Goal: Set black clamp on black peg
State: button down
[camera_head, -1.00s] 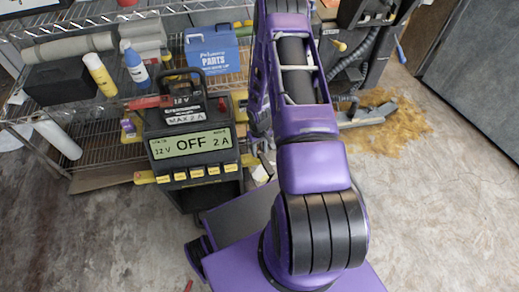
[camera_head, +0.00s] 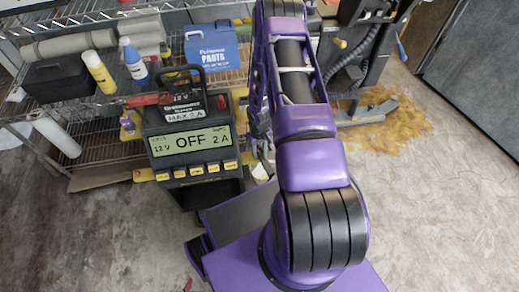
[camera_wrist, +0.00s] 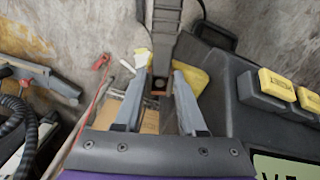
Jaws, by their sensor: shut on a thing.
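In the wrist view my gripper (camera_wrist: 160,82) is shut on the black clamp (camera_wrist: 166,28), a dark ridged piece between and beyond the fingertips. A small copper-brown spot shows at its near end. A yellow projection (camera_wrist: 192,78) on the charger's side lies right beside and behind the clamp; whether they touch I cannot tell. I cannot make out a separate black peg. In the head view the charger (camera_head: 184,172) stands upright, its display reading OFF, 12 V, 2 A. My gripper and the clamp are hidden there behind my purple arm.
A red clamp (camera_head: 150,99) rests at the charger's upper left. Wire shelves (camera_head: 95,150) behind hold bottles and a blue parts box (camera_head: 212,48). A dark machine with hoses (camera_head: 358,60) stands at the back right. The floor at right is open, with brown spill.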

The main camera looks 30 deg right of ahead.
aim_at(260, 153)
jog(key=shift+f, duration=0.1)
jog(key=shift+c, duration=2)
grip_release()
notch_tip(260, 153, up, 17)
jog(key=p, duration=0.3)
jog(key=shift+r, duration=0.2)
